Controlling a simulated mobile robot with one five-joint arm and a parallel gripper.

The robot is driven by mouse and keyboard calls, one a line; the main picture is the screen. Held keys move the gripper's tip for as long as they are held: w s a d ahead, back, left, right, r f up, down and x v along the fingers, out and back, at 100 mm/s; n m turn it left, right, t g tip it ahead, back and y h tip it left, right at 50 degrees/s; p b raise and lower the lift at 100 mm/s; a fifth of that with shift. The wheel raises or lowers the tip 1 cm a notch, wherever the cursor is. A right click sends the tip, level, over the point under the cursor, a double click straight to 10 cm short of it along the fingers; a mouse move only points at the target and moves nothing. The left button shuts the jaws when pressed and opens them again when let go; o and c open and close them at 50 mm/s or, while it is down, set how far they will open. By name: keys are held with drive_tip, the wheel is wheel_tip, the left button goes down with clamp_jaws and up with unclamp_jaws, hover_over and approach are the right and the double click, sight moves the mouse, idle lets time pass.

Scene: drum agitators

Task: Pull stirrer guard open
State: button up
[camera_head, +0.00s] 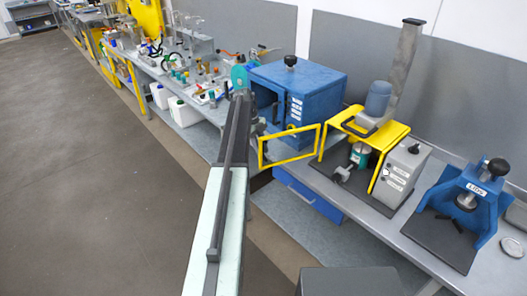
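The stirrer (376,100) stands on the bench right of centre, with a blue motor on a grey column. A yellow hood (384,128) covers its top and right side. The stirrer guard, a yellow rectangular frame (290,160), stands swung out to the left of the hood, in front of the blue box. The stirrer's front is uncovered, and a small green-and-white vessel (359,154) shows inside. My gripper (259,128) is at the guard's upper left, its free edge. It is small and partly hidden by my arm; I cannot tell whether its fingers hold the frame.
A blue box (297,88) with a black knob stands behind the guard. A grey control box (402,172) and a blue press (468,205) stand to the right. Bottles and tools (200,75) crowd the far bench. The floor (90,170) at left is clear.

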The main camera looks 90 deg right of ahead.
drive_tip(key=shift+s, duration=0.2)
drive_tip(key=p+v, duration=0.7)
drive_tip(key=shift+r, duration=0.35)
drive_tip(key=shift+w+d+r, duration=0.1)
drive_tip(key=shift+w+d, duration=0.05)
